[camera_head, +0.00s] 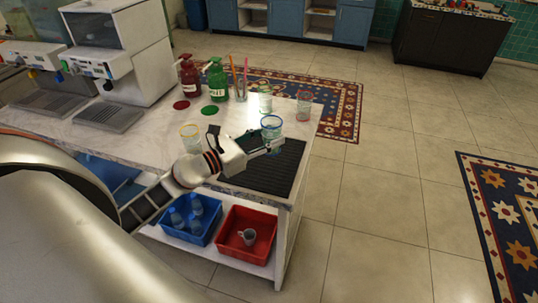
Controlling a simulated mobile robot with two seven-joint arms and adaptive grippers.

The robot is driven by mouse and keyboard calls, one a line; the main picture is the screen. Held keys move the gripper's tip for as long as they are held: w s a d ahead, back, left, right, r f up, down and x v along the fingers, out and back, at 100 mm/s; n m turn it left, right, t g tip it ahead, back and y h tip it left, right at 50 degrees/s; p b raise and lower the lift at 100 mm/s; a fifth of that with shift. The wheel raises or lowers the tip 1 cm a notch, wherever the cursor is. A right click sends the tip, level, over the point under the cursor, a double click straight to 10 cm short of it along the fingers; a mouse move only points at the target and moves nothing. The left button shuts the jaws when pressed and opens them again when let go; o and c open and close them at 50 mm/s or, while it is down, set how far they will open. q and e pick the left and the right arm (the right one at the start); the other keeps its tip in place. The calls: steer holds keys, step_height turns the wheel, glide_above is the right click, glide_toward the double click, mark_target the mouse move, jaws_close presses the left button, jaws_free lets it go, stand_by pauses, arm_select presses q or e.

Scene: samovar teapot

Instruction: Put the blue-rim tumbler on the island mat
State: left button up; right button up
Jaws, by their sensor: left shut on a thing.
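The blue-rim tumbler (271,123) is a clear glass with a blue rim, upright at the far edge of the black ribbed island mat (267,175). My left gripper (266,144) reaches in from the left over the mat and is shut on the tumbler. The fingers hide the tumbler's lower part, so I cannot tell whether its base touches anything. My right gripper is not in view.
A yellow-rim tumbler (190,132) stands left of the mat. A clear glass (265,101), a red-rim tumbler (304,105), a straw holder (241,91) and green (217,82) and red (189,77) bottles stand behind. The mat's near part is bare.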

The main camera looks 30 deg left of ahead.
mark_target(269, 154)
arm_select(q)
step_height(269, 154, down, 3)
steer(key=shift+r+b, duration=0.1)
steer(key=shift+b, duration=0.45)
step_height(269, 154, down, 4)
steer(key=shift+r+b, duration=0.2)
steer(key=shift+b, duration=0.9)
steer(key=shift+f, duration=0.25)
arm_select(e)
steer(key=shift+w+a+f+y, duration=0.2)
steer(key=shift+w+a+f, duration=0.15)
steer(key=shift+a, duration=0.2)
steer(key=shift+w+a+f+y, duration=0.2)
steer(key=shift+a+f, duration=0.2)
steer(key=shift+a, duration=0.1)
arm_select(q)
steer(key=shift+r, duration=0.1)
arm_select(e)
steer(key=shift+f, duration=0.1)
arm_select(q)
steer(key=shift+f, duration=0.2)
steer(key=o, duration=1.2)
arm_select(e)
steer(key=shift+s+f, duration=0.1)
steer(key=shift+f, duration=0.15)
